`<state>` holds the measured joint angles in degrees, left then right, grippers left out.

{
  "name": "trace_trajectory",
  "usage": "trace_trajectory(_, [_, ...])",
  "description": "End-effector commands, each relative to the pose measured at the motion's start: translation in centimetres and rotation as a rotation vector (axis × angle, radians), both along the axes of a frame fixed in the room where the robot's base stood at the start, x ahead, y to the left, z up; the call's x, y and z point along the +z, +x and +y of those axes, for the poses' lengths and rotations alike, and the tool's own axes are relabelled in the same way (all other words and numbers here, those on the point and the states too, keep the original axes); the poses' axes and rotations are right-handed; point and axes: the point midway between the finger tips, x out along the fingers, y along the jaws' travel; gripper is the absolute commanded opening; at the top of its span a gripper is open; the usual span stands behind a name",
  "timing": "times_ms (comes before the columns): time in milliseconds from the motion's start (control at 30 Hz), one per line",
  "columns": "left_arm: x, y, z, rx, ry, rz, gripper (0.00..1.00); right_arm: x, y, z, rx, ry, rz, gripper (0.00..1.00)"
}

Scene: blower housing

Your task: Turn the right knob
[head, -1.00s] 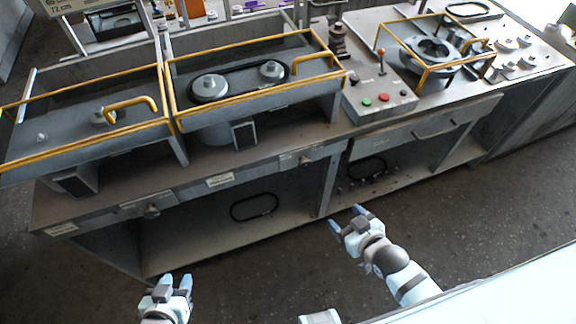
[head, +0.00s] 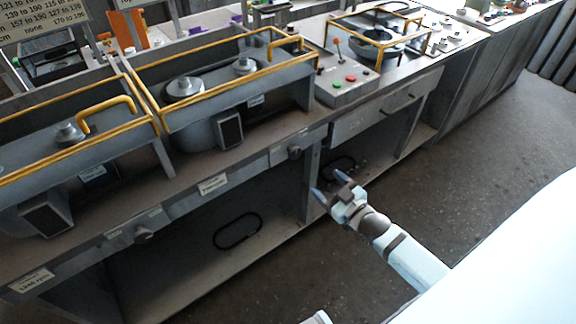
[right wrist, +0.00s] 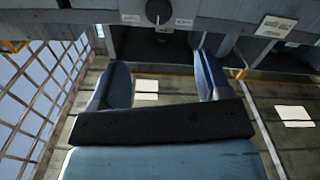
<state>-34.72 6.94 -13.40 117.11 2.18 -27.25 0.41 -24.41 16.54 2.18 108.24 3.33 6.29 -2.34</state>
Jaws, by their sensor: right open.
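The right knob (head: 294,153) is a small dark round knob on the front panel of the workbench (head: 213,186). A second, left knob (head: 144,234) sits further left on the same panel. My right gripper (head: 331,186) is open and empty, below and to the right of the right knob in the picture, apart from it. In the right wrist view, a dark round knob (right wrist: 158,12) shows at the top, beyond and between the two open fingers (right wrist: 170,75).
Black belt loops (head: 238,231) lie on the lower shelf. Yellow-railed blower housings (head: 185,90) stand on the bench top, with a control box (head: 345,86) with buttons and a lever to their right. The floor (head: 480,165) right of my arm is clear.

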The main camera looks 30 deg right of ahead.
Motion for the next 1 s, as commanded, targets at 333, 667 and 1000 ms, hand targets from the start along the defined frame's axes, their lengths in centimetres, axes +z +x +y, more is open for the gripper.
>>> trace_trajectory(333, [0.2, 0.2, -0.3, 0.006, -0.01, -0.005, 0.4, 0.2, 4.6, 0.2, 0.0, 0.0, -0.006, 0.71])
trace_trajectory(667, [0.0, 0.1, -0.1, 0.001, -0.004, -0.005, 0.4, 0.2, 11.2, 0.8, -0.001, -0.001, -0.005, 0.71])
trace_trajectory(1000, [-0.2, 0.1, 0.3, -0.002, 0.005, -0.003, 0.4, 0.1, 13.8, 1.0, 0.0, 0.0, -0.002, 0.71])
